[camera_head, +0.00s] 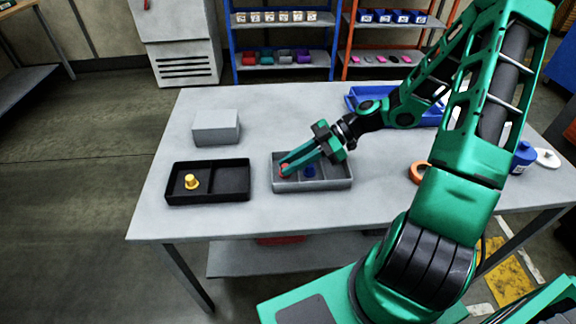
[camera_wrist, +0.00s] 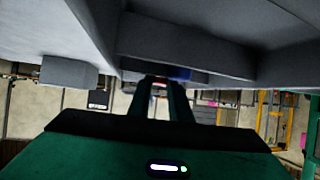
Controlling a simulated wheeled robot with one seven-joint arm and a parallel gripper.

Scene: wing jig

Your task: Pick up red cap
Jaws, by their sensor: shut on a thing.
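The red cap (camera_head: 284,170) is in the left compartment of the grey divided tray (camera_head: 330,186) on the table. My gripper (camera_head: 285,168) reaches down into that compartment, and its fingers are shut on the red cap. In the wrist view a small bit of red (camera_wrist: 160,84) shows between the fingertips; most of the cap is hidden by them. I cannot tell whether the cap touches the tray floor.
A black divided tray (camera_head: 207,198) with a yellow cap (camera_head: 191,182) stands to the left. A grey box (camera_head: 216,127) is behind it. A blue tray (camera_head: 358,92) is at the back, and an orange ring (camera_head: 418,172) lies right of the grey tray. The table's front left is clear.

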